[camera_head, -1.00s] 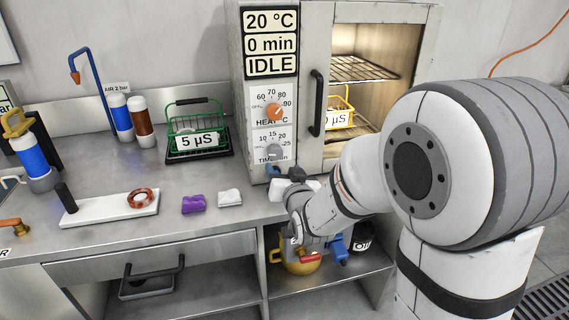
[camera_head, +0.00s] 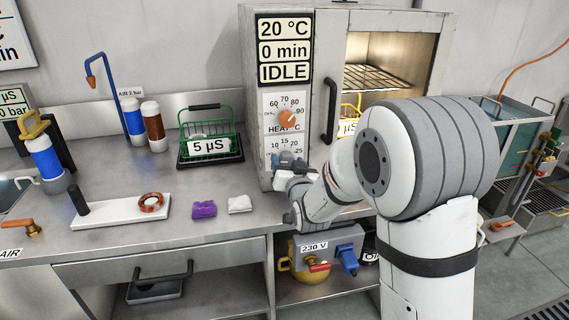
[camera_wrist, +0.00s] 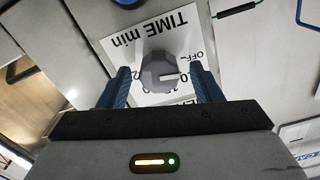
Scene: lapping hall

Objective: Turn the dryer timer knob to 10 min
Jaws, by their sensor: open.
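The dryer (camera_head: 312,90) stands at the back, with a display (camera_head: 284,50) reading 20 °C, 0 min and IDLE. Its timer dial (camera_head: 292,145) is below the orange heat knob (camera_head: 287,118). The grey timer knob (camera_wrist: 163,72) shows in the wrist view on a white plate marked TIME min, which appears upside down. Its white mark points right in that view, near OFF. My gripper (camera_wrist: 160,78) is open, with one blue finger on each side of the knob and gaps visible. In the head view my gripper (camera_head: 288,163) partly hides the timer dial.
A green basket (camera_head: 210,155) marked 5 µS stands left of the dryer. Purple (camera_head: 204,209) and white (camera_head: 240,204) cloths lie on the bench in front. The dryer's black door handle (camera_head: 331,110) is close to the right of the dials.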

